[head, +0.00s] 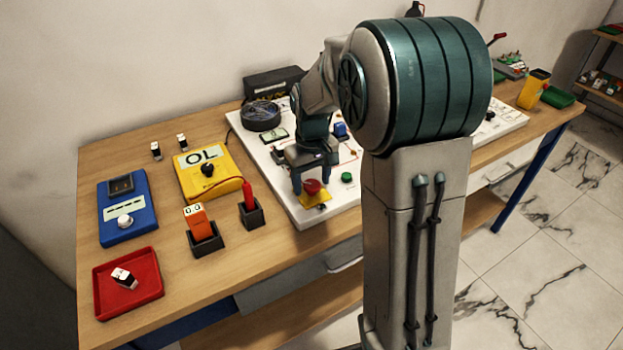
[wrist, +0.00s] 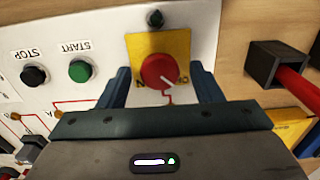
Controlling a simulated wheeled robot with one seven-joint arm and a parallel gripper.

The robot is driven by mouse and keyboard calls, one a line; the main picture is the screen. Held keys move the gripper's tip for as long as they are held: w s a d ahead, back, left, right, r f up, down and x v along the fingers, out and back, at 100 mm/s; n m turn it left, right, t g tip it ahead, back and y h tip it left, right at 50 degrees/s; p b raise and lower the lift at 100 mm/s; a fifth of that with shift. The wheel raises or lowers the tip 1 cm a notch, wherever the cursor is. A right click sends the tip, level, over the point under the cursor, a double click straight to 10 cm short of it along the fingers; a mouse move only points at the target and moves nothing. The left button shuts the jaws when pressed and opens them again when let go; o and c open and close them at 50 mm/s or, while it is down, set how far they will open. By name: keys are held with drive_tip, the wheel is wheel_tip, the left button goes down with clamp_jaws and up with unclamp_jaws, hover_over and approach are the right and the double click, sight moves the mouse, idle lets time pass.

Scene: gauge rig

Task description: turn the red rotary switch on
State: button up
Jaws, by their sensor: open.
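The red rotary switch (wrist: 158,71) has a round red knob on a yellow plate (wrist: 176,44). In the wrist view a white pointer line on the knob slants to the lower right, and the plate's lettering is too blurred to read. The switch also shows in the head view (head: 312,187), at the front edge of the white panel (head: 292,209). My gripper (wrist: 162,84) is open, with one finger on each side of the knob and gaps between. In the head view my gripper (head: 310,180) points down over the switch. Whether the fingers touch the plate cannot be told.
A green START button (wrist: 80,71) and a black STOP button (wrist: 34,76) sit beside the switch. A dark holder (wrist: 274,62) with a red probe stands close by. A yellow meter (head: 212,178) and a red tray (head: 128,283) are on the table's left.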

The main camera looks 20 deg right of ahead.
drive_tip(key=c, duration=1)
drive_tip(key=shift+m, duration=0.3)
drive_tip(key=m, duration=0.9)
drive_tip(key=shift+p, duration=0.35)
drive_tip(key=m+p, duration=0.1)
drive_tip(key=m, duration=0.3)
drive_tip(key=shift+m+p, duration=0.4)
drive_tip(key=shift+m, duration=1.7)
